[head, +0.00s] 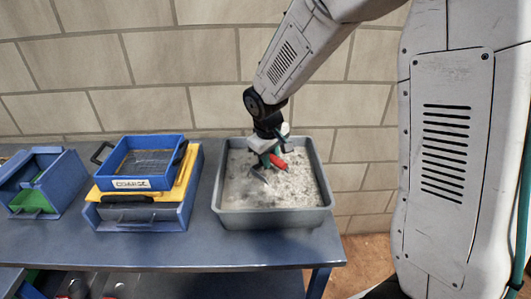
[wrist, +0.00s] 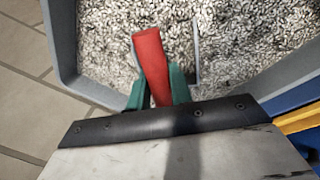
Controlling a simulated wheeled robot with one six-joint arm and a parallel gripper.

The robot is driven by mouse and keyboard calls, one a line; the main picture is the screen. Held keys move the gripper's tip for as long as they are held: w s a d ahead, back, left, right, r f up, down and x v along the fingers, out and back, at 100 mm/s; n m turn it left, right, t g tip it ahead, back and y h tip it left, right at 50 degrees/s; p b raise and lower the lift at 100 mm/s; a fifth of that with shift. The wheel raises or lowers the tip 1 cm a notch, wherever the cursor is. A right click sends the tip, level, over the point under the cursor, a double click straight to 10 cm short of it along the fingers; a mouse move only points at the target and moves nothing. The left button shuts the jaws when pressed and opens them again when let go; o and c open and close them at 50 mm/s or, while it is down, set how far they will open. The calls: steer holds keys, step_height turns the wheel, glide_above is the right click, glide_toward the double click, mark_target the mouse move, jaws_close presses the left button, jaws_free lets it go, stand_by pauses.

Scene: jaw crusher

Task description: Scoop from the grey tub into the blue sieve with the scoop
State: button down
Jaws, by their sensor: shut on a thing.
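The grey tub (head: 272,219) stands at the right end of the bench, filled with pale grey granules. My gripper (head: 270,156) is over the tub, pointing down, shut on the red handle of the scoop (head: 280,162). The scoop's grey metal part shows low against the granules; I cannot tell whether it touches them or holds any. In the wrist view the red scoop handle (wrist: 151,55) stands between my green fingers (wrist: 158,90). The blue sieve (head: 145,184), labelled COARSE, sits left of the tub and looks empty.
Under the sieve are a yellow frame (head: 186,184) and a blue box (head: 172,216). A blue bin (head: 62,177) with a green inside stands at the far left. The blue bench (head: 120,255) is clear along its front. A block wall is behind.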

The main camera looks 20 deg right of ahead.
steer(key=shift+w+a+r+g+h, duration=0.15)
steer(key=shift+w+r+g+h, duration=0.25)
steer(key=shift+g, duration=0.5)
steer(key=shift+r+g, duration=0.3)
steer(key=shift+r, duration=0.1)
steer(key=shift+w+d+v, duration=0.1)
steer(key=shift+w+v, duration=0.1)
steer(key=shift+v, duration=0.9)
steer(key=shift+w+d+v, duration=0.1)
steer(key=shift+w+v, duration=0.1)
steer(key=shift+v, duration=0.85)
steer(key=shift+w+d+v, duration=0.1)
steer(key=shift+w+v, duration=0.15)
steer(key=shift+v, duration=0.85)
